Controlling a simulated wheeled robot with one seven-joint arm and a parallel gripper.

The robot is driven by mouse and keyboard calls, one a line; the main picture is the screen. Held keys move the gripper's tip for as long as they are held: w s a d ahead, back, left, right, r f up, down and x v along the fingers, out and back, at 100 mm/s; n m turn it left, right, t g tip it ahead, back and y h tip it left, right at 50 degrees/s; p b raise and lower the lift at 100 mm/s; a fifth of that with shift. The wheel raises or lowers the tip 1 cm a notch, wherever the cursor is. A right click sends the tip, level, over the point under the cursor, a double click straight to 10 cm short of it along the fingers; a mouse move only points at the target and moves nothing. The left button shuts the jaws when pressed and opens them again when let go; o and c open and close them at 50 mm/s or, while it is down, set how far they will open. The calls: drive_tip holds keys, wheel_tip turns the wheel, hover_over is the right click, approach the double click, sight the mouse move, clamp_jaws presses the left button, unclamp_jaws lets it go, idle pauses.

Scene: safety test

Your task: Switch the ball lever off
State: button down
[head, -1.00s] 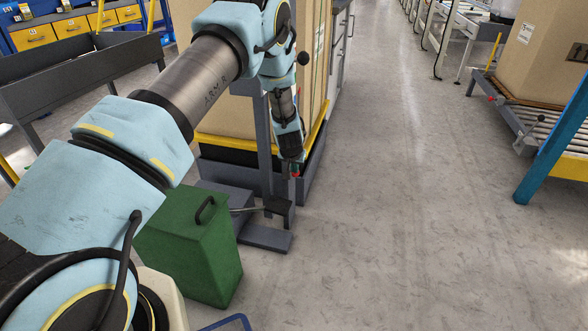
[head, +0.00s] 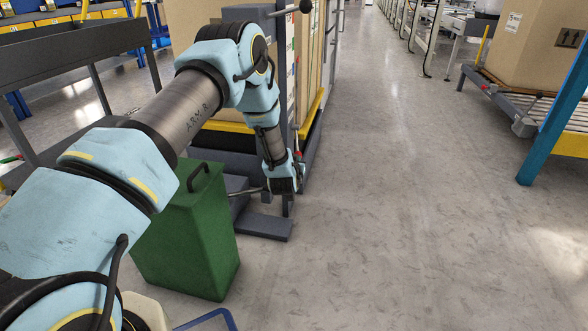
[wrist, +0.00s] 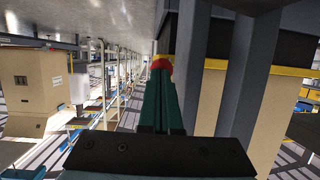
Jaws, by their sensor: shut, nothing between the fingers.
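The ball lever shows in the head view as a black ball knob (head: 306,6) on a short horizontal rod at the top edge. The rod runs left to a dark grey post, partly behind my arm. The lever cannot be made out in the wrist view.
A green bin (head: 190,235) with a black handle stands left of the post, close to my arm. The post's grey foot plate (head: 262,228) lies on the floor. A large carton on a roller conveyor (head: 510,95) is at the right. The floor between is clear.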

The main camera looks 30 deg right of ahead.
drive_tip(key=w+d+f+t+h+b, duration=0.3)
drive_tip(key=w+d+f+t+b, duration=0.1)
drive_tip(key=b, duration=0.5)
drive_tip(key=shift+w+d+f, duration=0.2)
drive_tip(key=shift+w+f, duration=0.2)
drive_tip(key=shift+f, duration=0.2)
drive_tip(key=shift+w+r, duration=0.1)
drive_tip(key=shift+r, duration=0.05)
drive_tip(key=p+v, duration=0.4)
drive_tip(key=v, duration=0.7)
drive_tip(key=shift+f, duration=0.25)
